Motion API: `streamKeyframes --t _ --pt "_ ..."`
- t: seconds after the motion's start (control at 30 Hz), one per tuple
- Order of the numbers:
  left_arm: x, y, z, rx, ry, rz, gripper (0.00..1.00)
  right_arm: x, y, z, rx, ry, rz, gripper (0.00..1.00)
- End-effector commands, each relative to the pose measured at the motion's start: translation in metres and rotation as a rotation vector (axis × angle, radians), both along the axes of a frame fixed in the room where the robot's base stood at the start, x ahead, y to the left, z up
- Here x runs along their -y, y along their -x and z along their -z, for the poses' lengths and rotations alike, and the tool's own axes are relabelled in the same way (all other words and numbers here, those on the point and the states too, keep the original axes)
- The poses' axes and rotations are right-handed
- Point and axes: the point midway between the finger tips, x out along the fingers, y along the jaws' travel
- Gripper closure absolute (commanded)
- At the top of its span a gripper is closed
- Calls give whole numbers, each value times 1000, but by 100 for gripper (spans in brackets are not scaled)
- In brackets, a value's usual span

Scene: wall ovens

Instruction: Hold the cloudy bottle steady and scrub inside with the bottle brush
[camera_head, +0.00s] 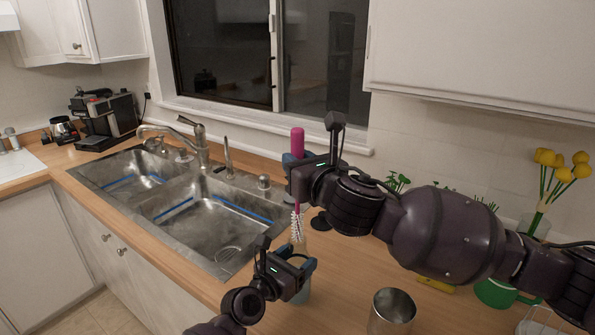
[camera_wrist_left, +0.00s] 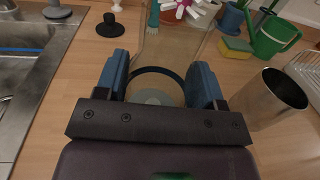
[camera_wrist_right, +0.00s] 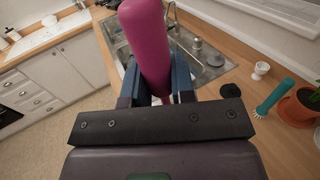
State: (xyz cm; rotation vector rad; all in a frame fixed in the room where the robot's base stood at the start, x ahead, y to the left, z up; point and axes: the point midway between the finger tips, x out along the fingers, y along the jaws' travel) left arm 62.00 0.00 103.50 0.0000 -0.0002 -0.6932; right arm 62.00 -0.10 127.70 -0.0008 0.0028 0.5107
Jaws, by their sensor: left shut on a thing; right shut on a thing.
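The clear, cloudy bottle (camera_head: 299,246) stands over the wooden counter, and its see-through body shows in the left wrist view (camera_wrist_left: 168,48). My left gripper (camera_head: 303,270) is shut around the bottle's lower part. The bottle brush has a magenta handle (camera_head: 297,143) and white bristles (camera_head: 297,226). My right gripper (camera_head: 294,170) is shut on the handle, which also shows in the right wrist view (camera_wrist_right: 148,45). The brush points down, bristles at the bottle's upper end. I cannot tell how far the bristles are inside the mouth.
A steel double sink (camera_head: 220,215) lies left of the bottle. A steel cup (camera_wrist_left: 268,98) stands close on the right, with a yellow sponge (camera_wrist_left: 236,47) and green watering can (camera_wrist_left: 273,38) behind.

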Motion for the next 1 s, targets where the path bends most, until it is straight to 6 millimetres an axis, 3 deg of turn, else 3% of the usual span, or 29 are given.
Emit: streamKeyframes --t 0.5,1.0 --pt "0 0 1 -1 -1 0 76 0 0 -31 2 0 -1 100" --pt "0 0 1 -1 -1 0 76 0 0 -33 1 0 -1 100"
